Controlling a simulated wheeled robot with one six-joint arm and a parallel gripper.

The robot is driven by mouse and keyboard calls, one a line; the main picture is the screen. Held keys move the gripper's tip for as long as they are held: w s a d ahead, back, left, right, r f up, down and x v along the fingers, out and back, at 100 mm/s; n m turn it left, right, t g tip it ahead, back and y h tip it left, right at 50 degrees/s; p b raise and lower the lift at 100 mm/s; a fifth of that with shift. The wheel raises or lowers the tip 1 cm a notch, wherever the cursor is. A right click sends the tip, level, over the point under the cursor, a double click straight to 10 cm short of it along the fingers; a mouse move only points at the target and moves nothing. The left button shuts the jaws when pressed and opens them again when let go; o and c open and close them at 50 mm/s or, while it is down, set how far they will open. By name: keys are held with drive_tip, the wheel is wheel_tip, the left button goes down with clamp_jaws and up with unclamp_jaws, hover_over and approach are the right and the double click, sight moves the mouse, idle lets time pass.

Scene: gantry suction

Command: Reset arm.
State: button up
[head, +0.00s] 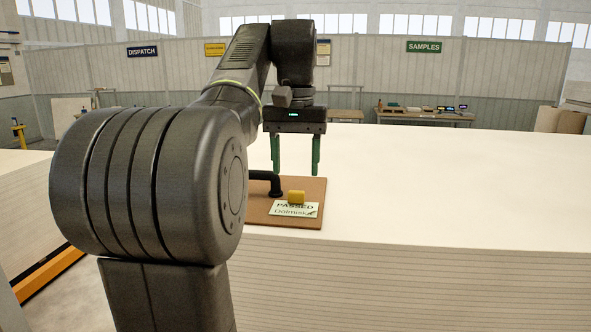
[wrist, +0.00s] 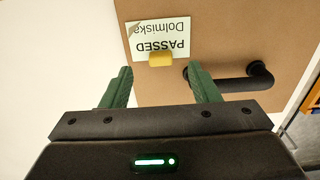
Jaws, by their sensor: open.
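My gripper (head: 296,155) has two green fingers and hangs open and empty above the brown board in the head view. In the wrist view my gripper (wrist: 163,85) shows its fingers spread apart, with nothing between them. The brown board (head: 257,208) lies on a large white stack. It carries a black handle (head: 266,181), a yellow block (head: 296,197) and a white card (head: 293,210) reading "PASSED Dolmiska". The yellow block rests at the card's edge. My arm hides the board's left part in the head view.
The white stack of sheets (head: 430,200) spreads wide and bare to the right. Another stack (head: 22,185) stands at the left, above an orange bar (head: 47,273). A bench (head: 425,115) with small items stands far back under the "SAMPLES" sign (head: 424,47).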

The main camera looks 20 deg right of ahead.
drive_tip(key=shift+r+p, duration=0.4)
drive_tip(key=shift+r, duration=0.35)
drive_tip(key=b, duration=0.4)
hover_over(296, 206)
wheel_tip(296, 206, down, 5)
drive_tip(key=shift+w+f, duration=0.1)
drive_tip(key=shift+f, duration=0.05)
wheel_tip(296, 206, down, 2)
drive_tip(key=shift+f, duration=0.1)
drive_tip(key=shift+r, duration=0.35)
drive_tip(key=shift+f, duration=0.1)
